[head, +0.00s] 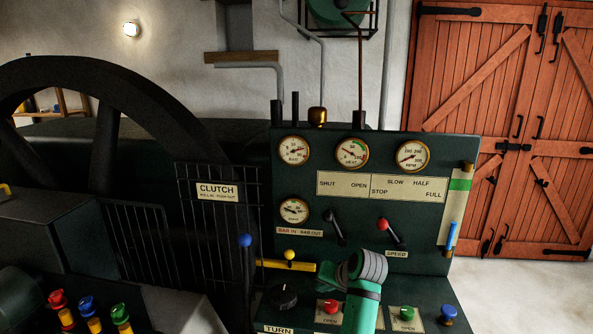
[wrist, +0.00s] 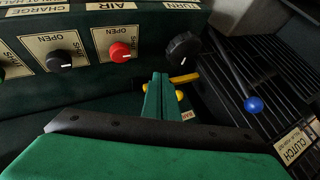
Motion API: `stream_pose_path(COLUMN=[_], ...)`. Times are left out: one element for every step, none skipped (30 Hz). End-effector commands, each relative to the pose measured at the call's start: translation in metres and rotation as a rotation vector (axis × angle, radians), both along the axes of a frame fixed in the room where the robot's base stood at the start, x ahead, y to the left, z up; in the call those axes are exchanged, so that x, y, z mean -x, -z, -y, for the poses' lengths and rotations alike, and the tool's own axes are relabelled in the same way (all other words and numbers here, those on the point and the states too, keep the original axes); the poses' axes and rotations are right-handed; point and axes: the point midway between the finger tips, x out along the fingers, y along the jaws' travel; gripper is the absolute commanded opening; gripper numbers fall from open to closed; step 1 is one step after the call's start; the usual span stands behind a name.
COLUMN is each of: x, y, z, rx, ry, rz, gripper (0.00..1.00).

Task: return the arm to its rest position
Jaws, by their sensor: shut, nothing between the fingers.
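My gripper (wrist: 160,80) shows in the wrist view, its two green fingers pressed together with nothing between them. It is in front of the dark green control panel, below the black TURN knob (wrist: 183,48) in the picture. A yellow bar (wrist: 186,78) shows behind the fingertips; I cannot tell whether they touch it. In the head view, my green and grey arm (head: 362,305) stands before the lower right of the panel (head: 330,225) and hides part of it. My fingers cannot be made out there.
A blue-knobbed lever (wrist: 253,104) stands right of my gripper in the wrist view, beside dark grating. A red knob (wrist: 121,52) is to the left. In the head view a large flywheel (head: 110,72) stands left, and open floor (head: 525,295) lies right, before red doors (head: 505,100).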

Motion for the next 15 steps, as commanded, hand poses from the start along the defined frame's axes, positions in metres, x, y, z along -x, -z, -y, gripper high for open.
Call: stream_pose_path(x=[0.002,0.003,0.004,0.005,0.006,0.007,0.008,0.009,0.011,0.012,0.014,0.017,0.019,0.021,0.025], y=[0.010,0.013,0.019,0.023,0.027,0.034,0.038,0.043,0.050,0.055,0.060,0.068,0.074,0.081,0.091], z=[-0.001,-0.001,-0.002,-0.002,-0.003,-0.004,-0.004,-0.005,-0.005,-0.005,-0.006,-0.006,-0.007,-0.007,-0.008], rx=[0.001,0.003,0.006,0.007,0.008,0.011,0.013,0.014,0.018,0.020,0.022,0.025,0.028,0.031,0.035], ry=[0.003,0.006,0.010,0.012,0.015,0.018,0.021,0.025,0.029,0.033,0.036,0.042,0.045,0.049,0.055], rz=[-0.001,0.001,0.004,0.007,0.009,0.011,0.015,0.018,0.021,0.025,0.027,0.033,0.037,0.040,0.046], gripper=[0.00,0.00,0.00,0.00,0.00,0.00,0.00,0.00,0.00,0.00,0.00,0.00,0.00,0.00,0.00])
